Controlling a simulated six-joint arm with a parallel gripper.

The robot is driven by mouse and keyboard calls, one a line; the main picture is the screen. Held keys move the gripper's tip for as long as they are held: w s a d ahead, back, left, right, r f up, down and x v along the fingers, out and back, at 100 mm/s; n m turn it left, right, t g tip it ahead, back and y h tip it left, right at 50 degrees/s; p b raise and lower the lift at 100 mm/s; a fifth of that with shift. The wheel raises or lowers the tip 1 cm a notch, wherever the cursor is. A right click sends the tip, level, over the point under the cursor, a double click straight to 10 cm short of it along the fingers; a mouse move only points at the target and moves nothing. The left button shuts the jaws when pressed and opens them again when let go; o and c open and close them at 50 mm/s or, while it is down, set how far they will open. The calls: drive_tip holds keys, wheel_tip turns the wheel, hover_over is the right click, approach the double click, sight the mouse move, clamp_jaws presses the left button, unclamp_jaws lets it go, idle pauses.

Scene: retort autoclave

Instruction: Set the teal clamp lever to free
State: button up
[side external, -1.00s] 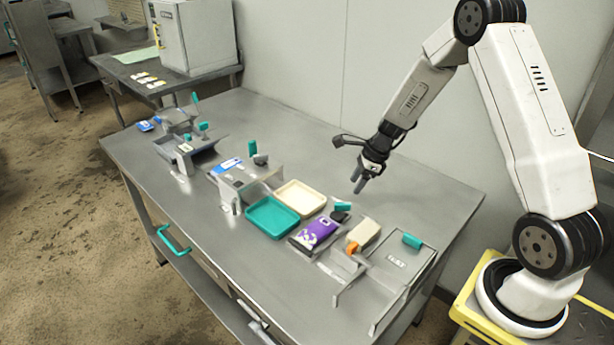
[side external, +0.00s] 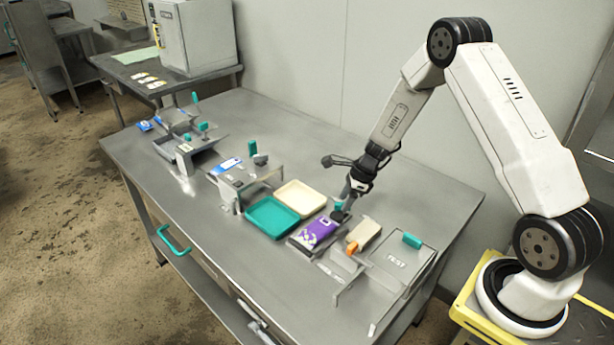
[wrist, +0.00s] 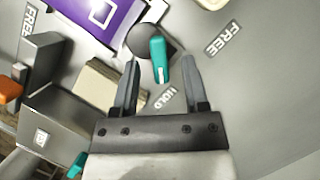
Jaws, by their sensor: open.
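The teal clamp lever (wrist: 159,62) sits on a dark round pivot (wrist: 144,40) beside a purple packet (wrist: 92,20). In the wrist view the lever points down, toward the HOLD label (wrist: 168,97). A FREE label (wrist: 222,38) lies to its upper right. My gripper (wrist: 160,62) is open, with one finger on each side of the lever; I cannot tell whether either touches it. In the side view my gripper (side external: 346,200) is low over the lever (side external: 338,206), which it partly hides.
A beige block with an orange part (side external: 352,248) and a TEST-marked panel (side external: 396,264) stand to the right. Teal (side external: 250,220) and cream (side external: 305,212) trays lie to the left.

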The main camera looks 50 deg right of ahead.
drive_tip(key=shift+w+a+f, duration=0.15)
drive_tip(key=shift+w+f, duration=0.05)
drive_tip(key=shift+f, duration=0.4)
clamp_jaws()
